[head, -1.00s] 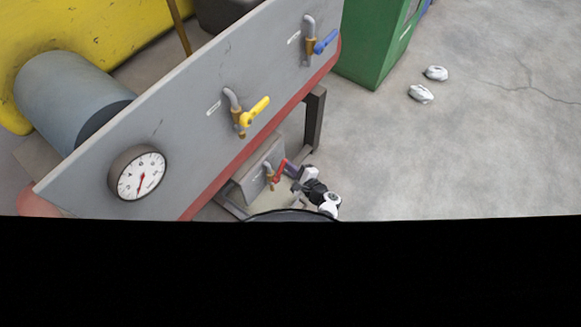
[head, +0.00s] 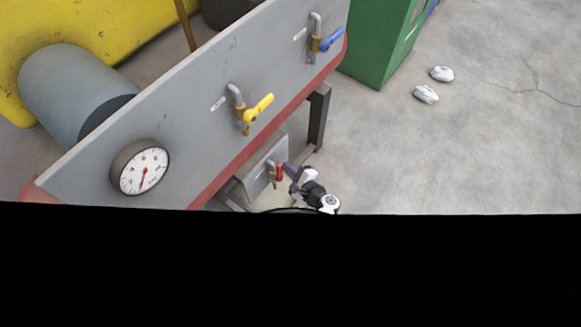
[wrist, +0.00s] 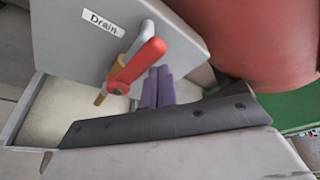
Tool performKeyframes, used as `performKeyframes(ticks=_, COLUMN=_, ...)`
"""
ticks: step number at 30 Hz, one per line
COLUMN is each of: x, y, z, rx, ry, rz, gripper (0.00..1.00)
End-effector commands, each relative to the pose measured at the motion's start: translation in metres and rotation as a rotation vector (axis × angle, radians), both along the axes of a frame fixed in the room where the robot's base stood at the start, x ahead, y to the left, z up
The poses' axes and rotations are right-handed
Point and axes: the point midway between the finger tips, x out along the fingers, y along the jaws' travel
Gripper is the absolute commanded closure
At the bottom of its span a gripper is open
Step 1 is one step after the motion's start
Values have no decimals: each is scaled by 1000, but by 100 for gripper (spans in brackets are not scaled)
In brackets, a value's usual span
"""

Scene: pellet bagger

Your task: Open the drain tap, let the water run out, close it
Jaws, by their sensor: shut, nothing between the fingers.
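The drain tap (wrist: 118,75) sticks out of a grey plate labelled "Drain" in the wrist view, with a silver pipe, a brass body and a red lever. The red lever (wrist: 137,60) slants down toward the brass spout; in the head view the lever (head: 279,173) hangs roughly upright. My gripper (wrist: 157,88) is shut and empty, its purple fingers beside the lever, just right of it. I cannot tell whether they touch. In the head view my gripper (head: 289,169) is also just right of the lever. No running water is visible.
A pale-bottomed tray (wrist: 60,105) lies below the tap. Above are a yellow-handled tap (head: 256,109), a blue-handled tap (head: 330,40) and a gauge (head: 140,168) on the grey panel. A dark frame leg (head: 318,115) stands close to my arm. Open floor lies to the right.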

Motion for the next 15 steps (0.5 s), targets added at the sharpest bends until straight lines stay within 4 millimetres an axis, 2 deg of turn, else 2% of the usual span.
performKeyframes(ticks=15, x=-7, y=6, z=2, rx=3, ry=1, rz=5, gripper=100)
